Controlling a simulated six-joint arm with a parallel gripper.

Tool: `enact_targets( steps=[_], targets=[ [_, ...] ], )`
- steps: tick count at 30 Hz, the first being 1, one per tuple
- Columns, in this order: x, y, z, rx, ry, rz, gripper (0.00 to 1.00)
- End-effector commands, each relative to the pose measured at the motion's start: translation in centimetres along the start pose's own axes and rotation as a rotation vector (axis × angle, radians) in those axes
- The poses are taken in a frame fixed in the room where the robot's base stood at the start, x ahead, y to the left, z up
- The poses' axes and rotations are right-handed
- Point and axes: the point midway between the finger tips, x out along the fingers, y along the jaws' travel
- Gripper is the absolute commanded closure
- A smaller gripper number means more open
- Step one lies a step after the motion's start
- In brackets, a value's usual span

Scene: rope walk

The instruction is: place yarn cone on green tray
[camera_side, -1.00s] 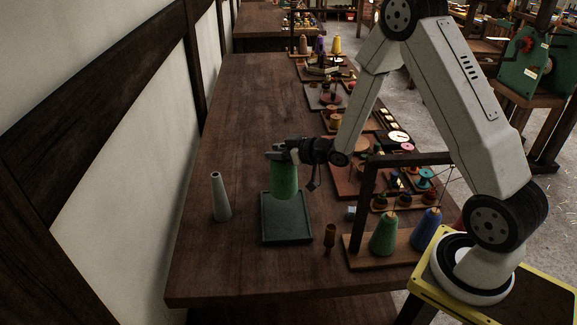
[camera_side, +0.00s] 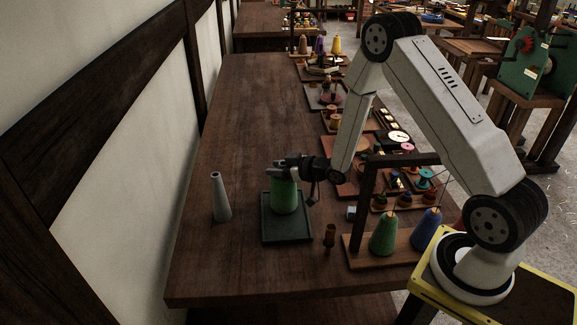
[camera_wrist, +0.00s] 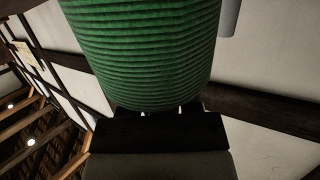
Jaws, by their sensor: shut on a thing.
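The green yarn cone (camera_side: 284,196) stands upright, held at its top by my gripper (camera_side: 284,166). It is over the back part of the green tray (camera_side: 286,231), and its lower end is at or just above the tray floor; I cannot tell if it touches. The tray lies flat on the table. In the wrist view the ribbed green yarn of the cone (camera_wrist: 145,50) fills the upper middle, with my dark gripper (camera_wrist: 160,118) shut on it. The fingertips are mostly hidden there.
A bare grey cone (camera_side: 221,197) stands left of the tray. A small brown wooden piece (camera_side: 330,238) stands to its right. A wooden rack (camera_side: 365,215) with a green and a blue cone (camera_side: 427,230) is further right. The table (camera_side: 230,270) is clear in front.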

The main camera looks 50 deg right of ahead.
Motion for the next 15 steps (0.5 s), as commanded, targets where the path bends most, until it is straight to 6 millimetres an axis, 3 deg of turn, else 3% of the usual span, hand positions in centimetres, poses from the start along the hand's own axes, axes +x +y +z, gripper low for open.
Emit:
enact_targets(
  steps=[13,14,15],
  targets=[
    [0.12,0.01,0.37,0.000,0.000,0.000,1.00],
    [0.11,-0.01,0.44,0.000,-0.001,0.000,0.53],
    [0.11,0.00,0.41,0.000,-0.001,0.000,0.40]
  ],
)
